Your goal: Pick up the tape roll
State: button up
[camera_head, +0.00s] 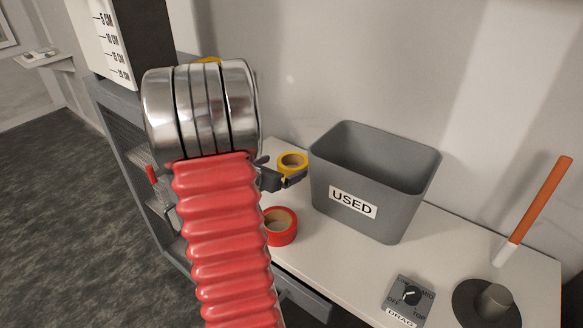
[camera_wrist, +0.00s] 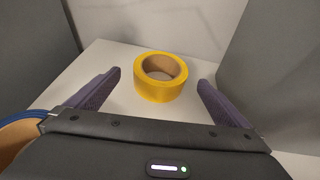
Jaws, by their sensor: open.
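A yellow tape roll (camera_wrist: 160,88) lies flat on the white bench, ahead of my gripper (camera_wrist: 160,88) and between the lines of its two purple fingers in the wrist view. The fingers are apart, with nothing between them. In the head view the yellow roll (camera_head: 292,161) sits left of the grey bin, and my gripper (camera_head: 283,180) is beside it, mostly hidden by my arm. A red tape roll (camera_head: 281,226) lies nearer on the bench.
A grey bin marked USED (camera_head: 378,178) stands close right of the yellow roll. Part of a blue-rimmed roll (camera_wrist: 22,132) shows at the left of the wrist view. A DRAG dial box (camera_head: 407,300) and an orange-and-white rod (camera_head: 537,205) are farther right.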

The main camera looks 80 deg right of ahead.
aim_at(298, 161)
jog(key=shift+x, duration=1)
jog(key=shift+x, duration=2.6)
jog(key=shift+w+f, duration=0.1)
jog(key=c, duration=1.1)
notch_tip(298, 161, up, 10)
jog(key=shift+r, duration=0.1)
jog(key=shift+c, duration=0.3)
jog(key=shift+w, duration=0.1)
